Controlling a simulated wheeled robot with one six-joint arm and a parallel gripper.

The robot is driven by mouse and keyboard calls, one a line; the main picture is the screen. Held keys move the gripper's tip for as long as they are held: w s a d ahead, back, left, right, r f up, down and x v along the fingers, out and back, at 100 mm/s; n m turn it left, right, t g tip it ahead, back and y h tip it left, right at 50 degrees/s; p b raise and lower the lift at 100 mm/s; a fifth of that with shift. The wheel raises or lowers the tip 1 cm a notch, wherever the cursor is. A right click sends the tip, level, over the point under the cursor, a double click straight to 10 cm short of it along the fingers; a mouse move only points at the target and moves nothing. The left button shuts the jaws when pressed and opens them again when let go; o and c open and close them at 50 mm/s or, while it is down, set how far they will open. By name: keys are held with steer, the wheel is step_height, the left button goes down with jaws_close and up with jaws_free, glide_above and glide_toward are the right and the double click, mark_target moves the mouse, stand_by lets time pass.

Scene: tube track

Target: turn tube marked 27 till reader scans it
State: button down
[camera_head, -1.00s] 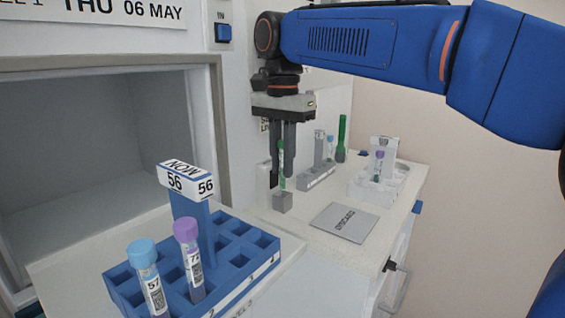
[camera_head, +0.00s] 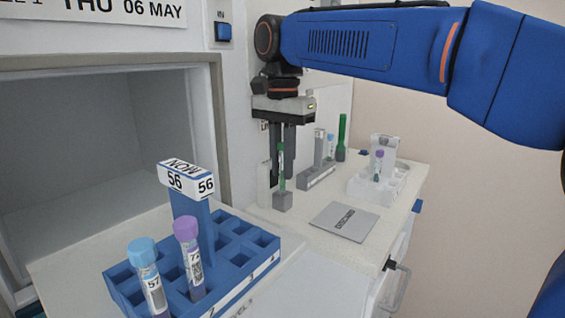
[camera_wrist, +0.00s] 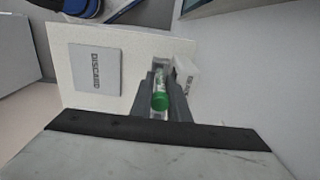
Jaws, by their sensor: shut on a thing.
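A green-capped tube (camera_head: 281,158) stands upright in a small grey block (camera_head: 283,201) on the white bench. Its number cannot be read at this size. My gripper (camera_head: 282,174) points straight down and is shut on this tube, with a finger on either side. In the wrist view the green cap (camera_wrist: 160,101) shows between the fingers, with part of the clear tube beyond it. Beside the block stands a pale upright piece (camera_head: 264,184), partly behind a finger; I cannot tell whether it is the reader.
A blue rack (camera_head: 240,290) with tubes 57 (camera_head: 146,270) and 77 (camera_head: 190,255) and a sign reading NOW 56 (camera_head: 186,178) stands at front left. A DISCARD plate (camera_head: 344,222) lies right of the block. A grey rack (camera_head: 316,178) and a white holder (camera_head: 372,190) stand behind.

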steer(key=shift+f, duration=0.7)
stand_by(0.7)
steer(key=shift+r, duration=0.1)
steer(key=shift+r, duration=0.95)
steer(key=c, duration=1.6)
jaws_free()
steer(key=shift+r, duration=0.15)
